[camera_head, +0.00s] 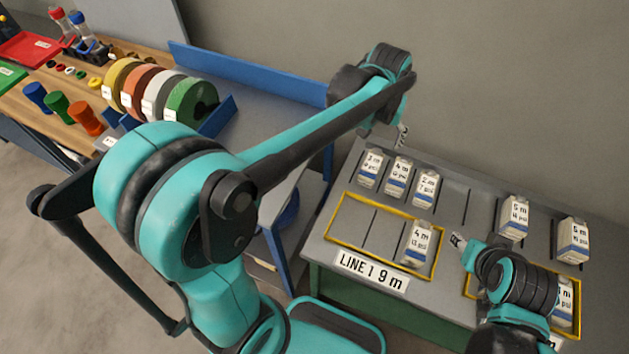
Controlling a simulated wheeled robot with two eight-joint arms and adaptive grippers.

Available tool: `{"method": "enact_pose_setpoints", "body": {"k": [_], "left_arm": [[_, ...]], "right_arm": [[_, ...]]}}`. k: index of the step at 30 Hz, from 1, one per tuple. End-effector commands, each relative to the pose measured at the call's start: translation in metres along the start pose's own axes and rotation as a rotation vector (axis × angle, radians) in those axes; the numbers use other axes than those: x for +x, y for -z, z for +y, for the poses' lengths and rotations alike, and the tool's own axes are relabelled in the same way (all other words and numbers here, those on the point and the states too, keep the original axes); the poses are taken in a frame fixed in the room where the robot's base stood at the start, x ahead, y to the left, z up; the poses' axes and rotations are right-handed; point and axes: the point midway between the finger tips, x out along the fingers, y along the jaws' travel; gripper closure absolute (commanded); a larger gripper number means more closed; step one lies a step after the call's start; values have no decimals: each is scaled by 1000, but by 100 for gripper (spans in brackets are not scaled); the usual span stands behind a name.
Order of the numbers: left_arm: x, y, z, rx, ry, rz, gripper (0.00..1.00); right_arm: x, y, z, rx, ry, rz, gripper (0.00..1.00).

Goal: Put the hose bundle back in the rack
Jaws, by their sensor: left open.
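Labelled white-and-blue packs, seemingly the hose bundles, stand on a grey slotted top, seemingly the rack (340,170). Three stand in the back row at left: one (371,170), a 4 m pack (398,178) and a 2 m pack (426,188). Two 5 m packs (514,217) (573,240) stand further right. A 4 m pack (418,243) is inside the yellow frame marked LINE 1 9 m (370,271). My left gripper (403,136) is open, apparently above the back row, partly hidden by its wrist. My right gripper (457,240) is right of the framed pack, seemingly empty.
A second yellow frame at right holds another pack (563,305), partly hidden by my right arm. A blue-walled bench (255,110) with coloured rolls (150,90) and a wooden table (25,95) stand at left. The left part of the first frame is empty.

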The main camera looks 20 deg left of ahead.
Motion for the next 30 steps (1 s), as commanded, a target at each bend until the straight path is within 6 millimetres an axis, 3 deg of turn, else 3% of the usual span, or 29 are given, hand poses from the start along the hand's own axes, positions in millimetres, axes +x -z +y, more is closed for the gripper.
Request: {"method": "enact_pose_setpoints", "body": {"k": [3, 9, 18, 24, 30], "left_arm": [[-23, -31, -21, -2, -2, 64, 30], [-46, -84, -50, 0, 2, 173, 30], [-46, -159, -82, 7, 25, 327, 30], [-38, -183, -91, 11, 38, 381, 30], [-37, -187, -93, 13, 41, 392, 30]], "right_arm": [[0, 0, 0, 0, 0, 0, 60], [0, 0, 0, 0, 0, 0, 60], [0, 0, 0, 0, 0, 0, 60], [0, 0, 0, 0, 0, 0, 60], [0, 0, 0, 0, 0, 0, 60]]}}
